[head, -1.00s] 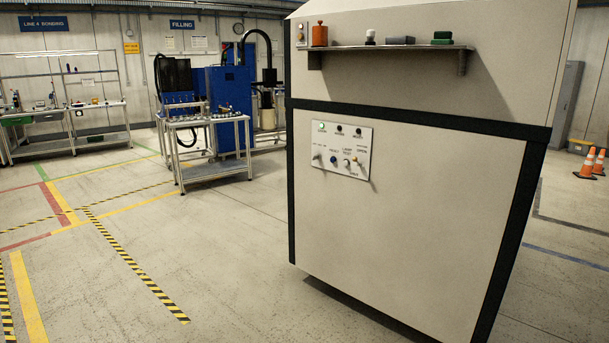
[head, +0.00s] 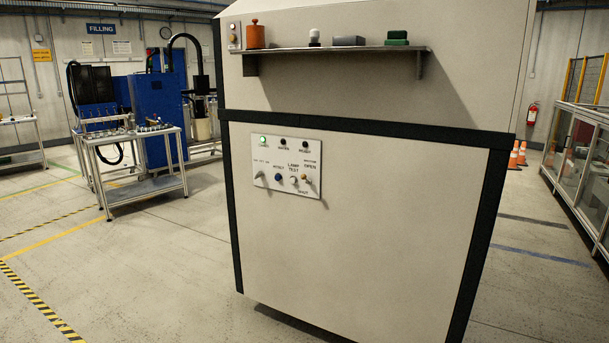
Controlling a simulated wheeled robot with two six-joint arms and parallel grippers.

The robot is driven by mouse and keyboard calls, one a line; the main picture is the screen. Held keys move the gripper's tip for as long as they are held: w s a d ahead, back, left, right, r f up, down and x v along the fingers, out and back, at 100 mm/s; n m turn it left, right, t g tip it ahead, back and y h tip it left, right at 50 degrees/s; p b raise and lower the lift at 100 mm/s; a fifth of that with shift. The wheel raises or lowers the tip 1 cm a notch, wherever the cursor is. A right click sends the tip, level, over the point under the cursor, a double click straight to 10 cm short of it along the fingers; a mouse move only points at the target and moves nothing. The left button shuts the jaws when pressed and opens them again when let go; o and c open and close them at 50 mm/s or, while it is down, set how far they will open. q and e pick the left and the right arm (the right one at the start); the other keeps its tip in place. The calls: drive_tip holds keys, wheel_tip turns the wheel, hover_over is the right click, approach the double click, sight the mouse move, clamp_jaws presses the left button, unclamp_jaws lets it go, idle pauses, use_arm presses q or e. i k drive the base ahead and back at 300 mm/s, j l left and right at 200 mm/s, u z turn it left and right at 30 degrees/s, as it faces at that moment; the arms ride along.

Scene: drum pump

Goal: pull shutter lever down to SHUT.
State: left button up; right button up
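The shutter lever (head: 305,179) is a small pale knob at the right end of the white control panel (head: 268,184), on the front of a large beige cabinet (head: 365,230). OPEN is lettered above it and SHUT seems to be below it. The lever is too small to tell which way it points. A blue button (head: 278,177), a lamp test button (head: 293,180) and a switch (head: 261,174) sit to its left. A green lamp (head: 263,140) is lit at the top left, beside two dark lamps. Neither of my grippers is in view.
A shelf (head: 340,49) juts out above the panel, holding an orange weight (head: 256,36), a grey block (head: 348,41) and a green block (head: 396,38). A metal worktable (head: 150,186) stands to the left. The floor in front of the cabinet's left side is clear.

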sight(303, 176)
drive_tip(key=i+l+u, duration=0.3)
drive_tip(key=i, duration=0.45)
drive_tip(key=i+l+u, duration=0.25)
drive_tip(key=i+l, duration=0.2)
drive_tip(key=i, duration=0.25)
drive_tip(key=i+l+u, duration=0.3)
drive_tip(key=i+l, duration=0.3)
